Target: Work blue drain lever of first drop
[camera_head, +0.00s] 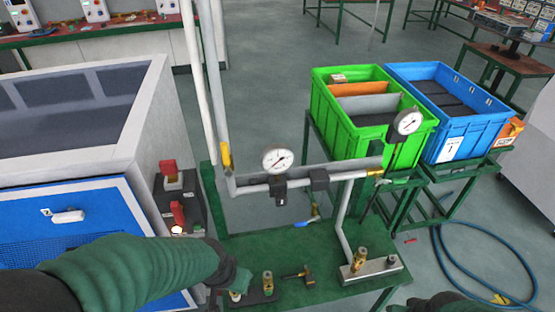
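A small blue lever (303,224) sits on a brass drain valve (315,211) at the lower end of a short drop under the horizontal grey pipe (250,188). It is just above the back edge of the green bench (330,240). My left arm reaches in from the left. My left gripper (238,281) is over the bench's front left, near small brass fittings and apart from the blue lever. Its fingers are not clear enough to tell open from shut. A dark green part of my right arm or gripper (440,303) shows at the bottom edge, mostly cut off.
Two pressure gauges (277,159) (408,122) stand on the pipework. A yellow valve handle (226,156) is on the left riser. Brass fittings (360,260) and a hammer-like tool (299,274) rest on the bench. Green (397,147) and blue (470,144) crates stand behind. A blue hose (470,280) lies right.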

